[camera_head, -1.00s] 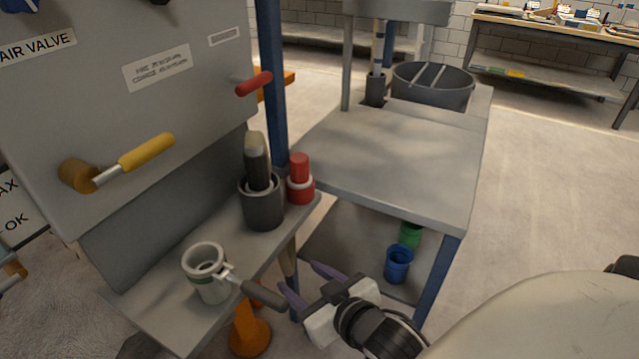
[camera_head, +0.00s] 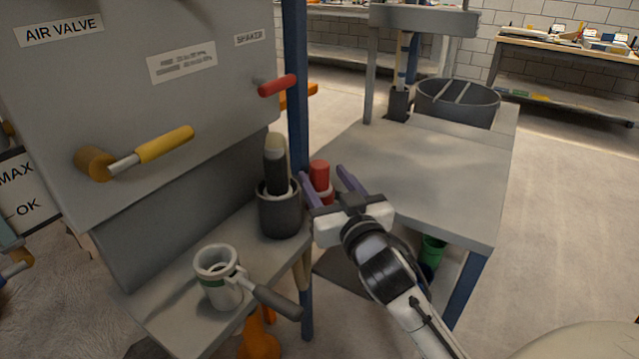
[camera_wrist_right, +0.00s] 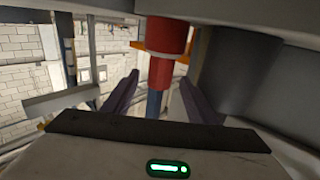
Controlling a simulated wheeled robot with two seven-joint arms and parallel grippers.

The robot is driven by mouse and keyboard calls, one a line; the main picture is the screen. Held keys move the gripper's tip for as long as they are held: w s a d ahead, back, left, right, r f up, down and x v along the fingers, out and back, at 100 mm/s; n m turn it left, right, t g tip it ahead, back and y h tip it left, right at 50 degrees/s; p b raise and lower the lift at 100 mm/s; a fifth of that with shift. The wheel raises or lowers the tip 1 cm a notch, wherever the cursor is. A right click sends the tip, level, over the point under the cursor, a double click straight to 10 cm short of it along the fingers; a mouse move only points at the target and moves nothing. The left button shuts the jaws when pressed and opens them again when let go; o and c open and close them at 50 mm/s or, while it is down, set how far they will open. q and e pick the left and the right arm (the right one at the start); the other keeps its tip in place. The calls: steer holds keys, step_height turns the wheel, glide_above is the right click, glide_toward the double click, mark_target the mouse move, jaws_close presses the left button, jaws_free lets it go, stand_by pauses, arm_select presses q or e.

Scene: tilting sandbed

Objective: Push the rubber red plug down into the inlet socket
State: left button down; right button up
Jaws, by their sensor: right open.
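The red plug (camera_head: 320,174) stands upright at the far end of the grey ledge, behind the dark cup. A pale ring (camera_head: 327,189) circles its lower part, with more red below; this looks like the inlet socket, partly hidden by my gripper. My right gripper (camera_head: 325,183) is open and empty, its two purple fingers on either side of the plug in the head view. In the right wrist view the plug (camera_wrist_right: 161,73) shows between and beyond the fingers, below a wider red part (camera_wrist_right: 167,35). Contact cannot be told. My left gripper is out of view.
The dark cup (camera_head: 279,215) holding a brush-like tool stands close left of my right gripper. A white mug-like cup with a dark handle (camera_head: 218,284) sits nearer on the ledge. A blue post (camera_head: 296,90) rises just behind.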

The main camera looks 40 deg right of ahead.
steer(key=shift+x, duration=0.8)
steer(key=c, duration=1.3)
steer(key=shift+r, duration=0.15)
